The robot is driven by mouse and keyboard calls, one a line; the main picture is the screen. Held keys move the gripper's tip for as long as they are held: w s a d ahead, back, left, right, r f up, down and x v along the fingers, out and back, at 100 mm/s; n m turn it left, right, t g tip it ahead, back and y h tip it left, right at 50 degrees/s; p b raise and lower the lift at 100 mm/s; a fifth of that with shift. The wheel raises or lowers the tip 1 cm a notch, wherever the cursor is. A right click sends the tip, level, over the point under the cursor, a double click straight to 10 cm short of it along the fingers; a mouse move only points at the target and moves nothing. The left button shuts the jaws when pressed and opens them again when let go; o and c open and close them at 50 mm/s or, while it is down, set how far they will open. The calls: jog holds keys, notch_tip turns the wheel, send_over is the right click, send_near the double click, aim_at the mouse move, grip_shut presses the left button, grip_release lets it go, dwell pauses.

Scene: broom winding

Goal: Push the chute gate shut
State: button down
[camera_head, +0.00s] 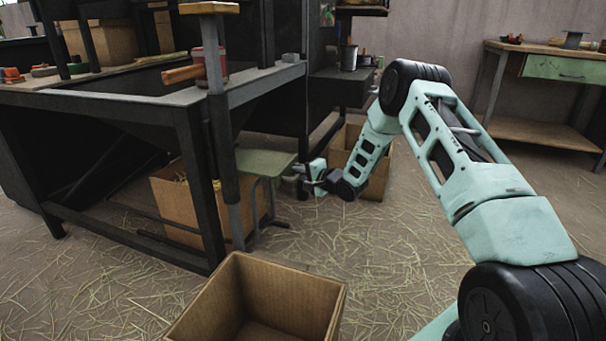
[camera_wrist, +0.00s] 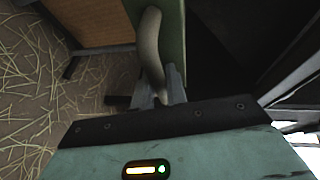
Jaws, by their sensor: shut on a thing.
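The chute gate is a green panel (camera_head: 265,162) under the dark metal bench, above a cardboard box. In the wrist view the green panel (camera_wrist: 172,30) runs up from the gripper, with a curved grey-beige handle (camera_wrist: 151,48) on it. My gripper (camera_head: 301,174) is at the right edge of the panel. In the wrist view my gripper (camera_wrist: 160,90) has its fingers closed around the lower end of the handle. The far side of the panel is hidden.
A cardboard box (camera_head: 165,205) stands below the gate, and another (camera_head: 376,185) stands behind my gripper. An open empty box (camera_head: 290,287) is in front. The bench leg (camera_head: 195,165) stands left of the gate. Straw-strewn floor (camera_head: 380,260) is free at centre right.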

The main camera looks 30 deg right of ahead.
aim_at(262, 165)
jog(key=w+a, duration=0.2)
jog(key=w, duration=0.1)
jog(key=w+a, duration=0.3)
jog(key=w, duration=0.1)
jog(key=w+a, duration=0.3)
jog(key=shift+w+a+p, duration=0.1)
jog(key=shift+w+p, duration=0.2)
jog(key=shift+w+a, duration=0.25)
jog(key=shift+w, duration=0.05)
jog(key=shift+r, duration=0.1)
jog(key=c, duration=1.4)
grip_release()
jog(key=shift+w+a, duration=0.1)
jog(key=shift+r, duration=0.1)
jog(key=shift+s+r, duration=0.1)
jog(key=shift+s, duration=0.15)
jog(key=p+v, duration=0.2)
jog(key=v, duration=0.3)
jog(key=p+v, duration=0.3)
jog(key=v, duration=0.3)
jog(key=f+p+v, duration=0.1)
jog(key=p+v, duration=0.2)
jog(key=v, duration=0.3)
